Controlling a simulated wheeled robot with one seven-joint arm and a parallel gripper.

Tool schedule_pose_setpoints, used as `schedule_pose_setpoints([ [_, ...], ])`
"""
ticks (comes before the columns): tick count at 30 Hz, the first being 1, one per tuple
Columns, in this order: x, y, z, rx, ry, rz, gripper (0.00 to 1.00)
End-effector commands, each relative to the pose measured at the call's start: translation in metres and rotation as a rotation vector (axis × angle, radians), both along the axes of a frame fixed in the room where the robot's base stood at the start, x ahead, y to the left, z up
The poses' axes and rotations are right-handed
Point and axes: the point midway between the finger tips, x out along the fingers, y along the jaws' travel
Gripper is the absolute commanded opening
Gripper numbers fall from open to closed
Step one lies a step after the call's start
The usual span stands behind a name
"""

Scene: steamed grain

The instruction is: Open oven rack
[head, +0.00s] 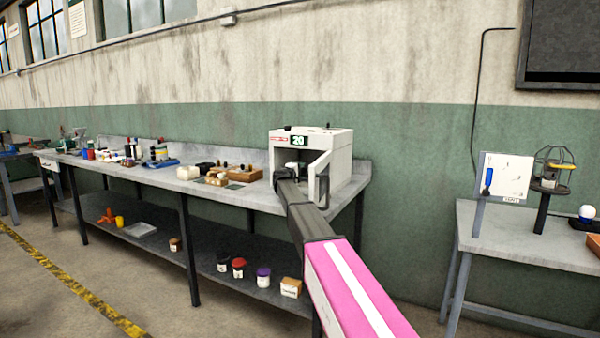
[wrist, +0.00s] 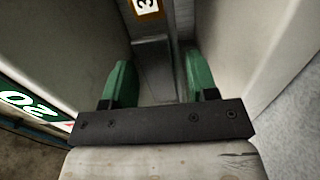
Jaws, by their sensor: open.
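The oven (head: 340,141) is a white box with a lit "20" display, standing at the right end of the long bench. Its door (head: 320,178) stands open at the right side of the front. In the wrist view my gripper (wrist: 160,80) has two green fingers apart, pointing into a narrow grey cavity between pale walls. A grey metal piece (wrist: 152,55) lies beyond and between the fingertips; I cannot tell if it is the rack. Nothing is visibly held. In the head view my arm covers the lower left of the oven front and hides the fingers.
A label with a "3" (wrist: 147,7) is at the top of the wrist view. Wooden blocks (head: 236,174) and other items sit on the bench (head: 150,172) left of the oven. A separate table (head: 520,235) stands to the right, with a floor gap between.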

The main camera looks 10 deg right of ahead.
Motion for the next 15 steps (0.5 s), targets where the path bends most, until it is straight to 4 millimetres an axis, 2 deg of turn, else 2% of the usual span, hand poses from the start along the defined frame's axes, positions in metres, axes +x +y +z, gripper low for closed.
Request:
schedule_pose_setpoints([
  [9,0.0033,-0.0030,-0.0001,0.000,0.000,0.000,0.53],
  [14,0.0033,-0.0030,0.0002,0.000,0.000,0.000,0.01],
  [15,0.0034,-0.0030,0.0006,-0.001,-0.001,0.000,0.00],
])
